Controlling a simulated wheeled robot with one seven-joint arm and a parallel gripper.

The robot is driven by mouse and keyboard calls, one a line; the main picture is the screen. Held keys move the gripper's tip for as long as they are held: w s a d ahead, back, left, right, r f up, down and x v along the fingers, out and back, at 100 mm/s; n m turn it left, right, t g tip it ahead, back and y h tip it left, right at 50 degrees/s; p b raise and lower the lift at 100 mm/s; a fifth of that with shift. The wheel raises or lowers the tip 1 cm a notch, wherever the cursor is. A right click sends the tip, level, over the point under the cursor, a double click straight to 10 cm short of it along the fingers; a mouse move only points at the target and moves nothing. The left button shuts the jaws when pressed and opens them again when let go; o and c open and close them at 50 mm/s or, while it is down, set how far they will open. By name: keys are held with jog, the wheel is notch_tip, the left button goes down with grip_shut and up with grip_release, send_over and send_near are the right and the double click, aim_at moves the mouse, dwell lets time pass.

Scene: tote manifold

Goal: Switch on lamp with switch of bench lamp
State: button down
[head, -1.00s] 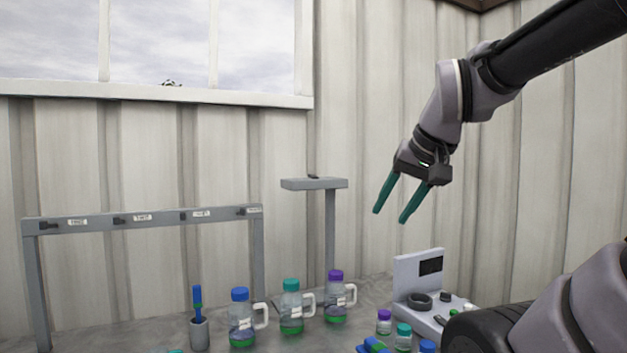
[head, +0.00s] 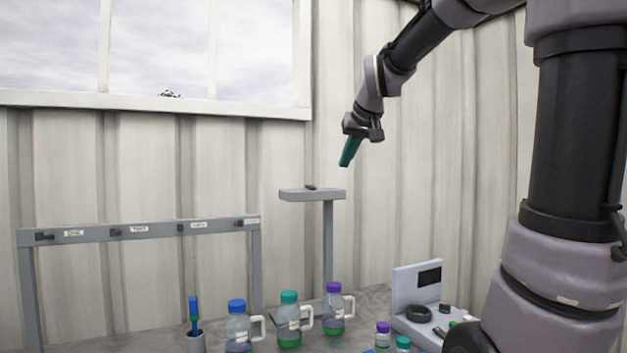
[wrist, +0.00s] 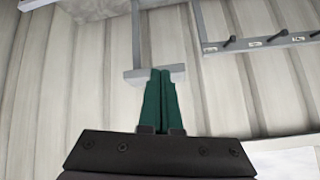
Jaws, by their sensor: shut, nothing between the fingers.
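The bench lamp (head: 328,245) is a grey post with a flat, wide head (head: 325,195) at its top, standing at the back of the bench. A small dark switch (head: 310,187) sits on top of that head. My gripper (head: 344,164) is shut and empty, pointing down, and appears above and slightly right of the lamp head in the head view. In the wrist view, the green fingers (wrist: 160,75) are together and their tips overlap the lamp head (wrist: 134,75). The switch is not distinguishable in the wrist view; the fingers may hide it.
A grey rack (head: 140,228) with labelled pegs stands at left. Several capped bottles with handles (head: 289,322) stand on the bench below the lamp. A pen holder (head: 195,343) is at left. A grey device with a dark screen (head: 429,278) is at right. The air around the lamp head is clear.

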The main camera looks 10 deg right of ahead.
jog(key=w+r+n+t+y, duration=0.1)
jog(key=w+r+n+t, duration=0.1)
jog(key=w, duration=2.1)
jog(key=shift+a+r+n, duration=0.2)
jog(key=shift+r+n, duration=0.4)
jog(key=shift+r, duration=0.05)
jog(key=shift+w, duration=0.1)
send_over(311, 187)
jog(key=w+d, duration=0.1)
notch_tip(311, 187, down, 6)
jog(key=shift+w+d, duration=0.1)
notch_tip(311, 187, down, 2)
jog(key=shift+w+f, duration=0.1)
jog(key=shift+f, duration=0.1)
jog(key=shift+w+f, duration=0.15)
jog(key=shift+f, duration=0.5)
